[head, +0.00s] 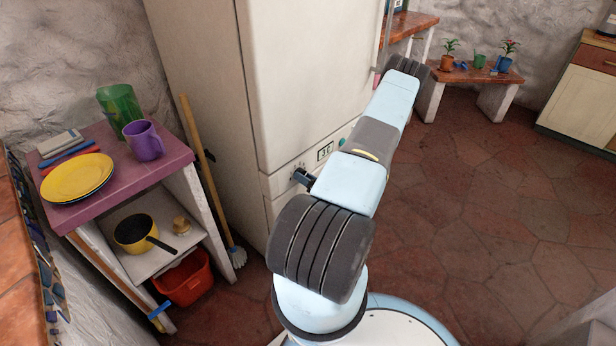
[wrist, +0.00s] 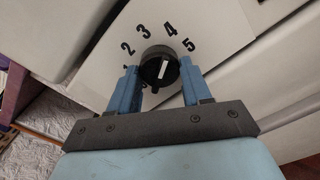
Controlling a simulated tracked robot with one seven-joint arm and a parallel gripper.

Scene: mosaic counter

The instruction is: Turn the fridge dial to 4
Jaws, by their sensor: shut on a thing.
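The black fridge dial (wrist: 158,66) sits on the pale fridge panel, with numbers printed in an arc around it. Its white mark points upward and slightly right, roughly toward the 4 (wrist: 171,27). The 3 is to the left of that and the 5 to the right. My gripper (wrist: 158,75) has one blue finger on each side of the dial and is shut on it. Part of the lower scale is hidden by the left finger. In the head view my arm reaches in front of the fridge (head: 300,80), and the dial area shows only small and dark.
A broom (head: 200,150) leans at the fridge's left side, beside a purple-topped shelf (head: 165,178) with dishes. Open tiled floor (head: 480,200) lies to the right.

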